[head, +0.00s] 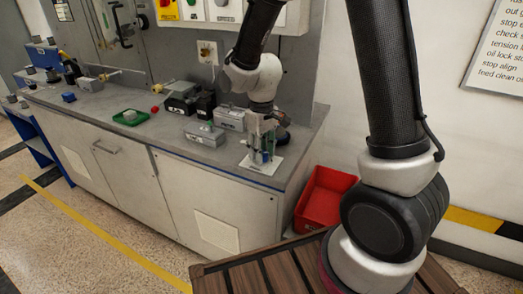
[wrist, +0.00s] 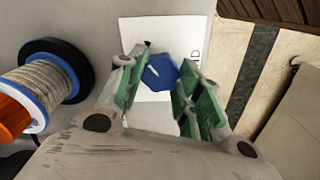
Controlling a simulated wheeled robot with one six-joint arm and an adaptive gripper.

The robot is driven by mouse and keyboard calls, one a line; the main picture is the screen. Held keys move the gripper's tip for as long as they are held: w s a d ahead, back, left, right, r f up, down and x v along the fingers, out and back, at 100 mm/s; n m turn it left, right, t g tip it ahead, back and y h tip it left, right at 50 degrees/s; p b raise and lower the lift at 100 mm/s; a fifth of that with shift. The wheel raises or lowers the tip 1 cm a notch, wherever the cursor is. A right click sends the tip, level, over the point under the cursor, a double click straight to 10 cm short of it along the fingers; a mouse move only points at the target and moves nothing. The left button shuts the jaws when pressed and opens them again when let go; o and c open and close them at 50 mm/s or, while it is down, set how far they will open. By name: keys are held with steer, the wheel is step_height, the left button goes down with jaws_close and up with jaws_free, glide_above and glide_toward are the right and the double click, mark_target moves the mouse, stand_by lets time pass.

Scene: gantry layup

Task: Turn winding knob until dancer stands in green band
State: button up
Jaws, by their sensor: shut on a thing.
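The blue winding knob (wrist: 160,72) sits between the green-padded fingertips of my gripper (wrist: 158,85) in the wrist view, and my gripper is shut on it. A white card (wrist: 195,45) with dark letters, partly covered, lies beyond the knob. In the head view my gripper (head: 262,150) points down over the white card (head: 262,166) at the right end of the bench; the knob is too small to make out there. I cannot make out the dancer or a green band in either view.
A wire spool (wrist: 48,80) with blue flanges is left of my gripper in the wrist view. On the bench (head: 200,155) stand grey boxes (head: 203,133), black boxes (head: 182,104) and a green tray (head: 131,119). A red bin (head: 325,200) is below the bench end.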

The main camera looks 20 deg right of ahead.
steer(key=m, duration=0.5)
steer(key=shift+m, duration=0.3)
stand_by(0.4)
steer(key=o, duration=1)
steer(key=shift+r, duration=0.1)
step_height(320, 180, up, 12)
steer(key=shift+f, duration=0.1)
